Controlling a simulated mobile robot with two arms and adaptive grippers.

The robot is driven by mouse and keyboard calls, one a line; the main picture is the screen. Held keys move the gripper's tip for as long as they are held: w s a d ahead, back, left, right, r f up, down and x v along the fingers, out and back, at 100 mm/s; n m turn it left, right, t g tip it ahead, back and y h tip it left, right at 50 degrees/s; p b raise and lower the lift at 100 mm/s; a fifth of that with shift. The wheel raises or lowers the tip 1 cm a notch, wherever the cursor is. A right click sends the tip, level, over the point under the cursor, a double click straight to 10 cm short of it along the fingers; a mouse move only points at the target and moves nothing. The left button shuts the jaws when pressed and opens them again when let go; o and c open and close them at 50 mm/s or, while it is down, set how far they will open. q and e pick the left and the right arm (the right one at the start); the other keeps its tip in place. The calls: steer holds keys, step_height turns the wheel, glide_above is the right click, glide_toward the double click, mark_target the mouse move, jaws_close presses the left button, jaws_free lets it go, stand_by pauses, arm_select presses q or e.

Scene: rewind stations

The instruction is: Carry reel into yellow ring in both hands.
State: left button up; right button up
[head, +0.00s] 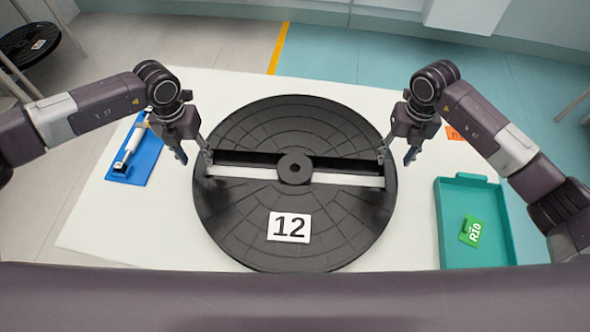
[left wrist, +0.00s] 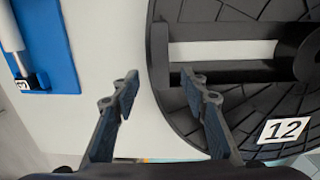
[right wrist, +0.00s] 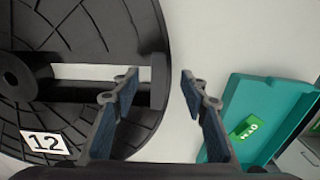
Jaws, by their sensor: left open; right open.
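The reel (head: 292,225) is a large black disc lying flat on the white table, with a central hub (head: 295,168), slots and a label reading 12. My left gripper (head: 194,158) is open at the reel's left rim, one finger over the disc and one outside it. The left wrist view shows the rim (left wrist: 158,45) between its fingers. My right gripper (head: 397,159) is open at the right rim in the same way, and the right wrist view shows the reel's edge (right wrist: 155,40) there. I cannot tell whether the fingers touch it. No yellow ring is in view.
A blue board with a white tool (head: 145,160) is at left. An orange tag (head: 455,133) lies behind my right arm. A yellow floor line (head: 279,48) runs behind the white table (head: 95,225).

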mark_target(201, 167)
arm_select(q)
step_height(201, 167, down, 5)
steer(key=shift+s+r, duration=0.15)
arm_select(e)
step_height(201, 167, down, 5)
steer(key=shift+s+r, duration=0.1)
steer(key=shift+s, duration=0.05)
arm_select(q)
steer(key=shift+f, duration=0.5)
arm_select(e)
steer(key=shift+f, duration=0.45)
arm_select(q)
steer(key=shift+c, duration=1.1)
arm_select(e)
steer(key=shift+c, duration=1.1)
arm_select(q)
jaws_close()
arm_select(e)
jaws_close()
arm_select(q)
steer(key=shift+r, duration=0.15)
arm_select(e)
steer(key=shift+r, duration=0.1)
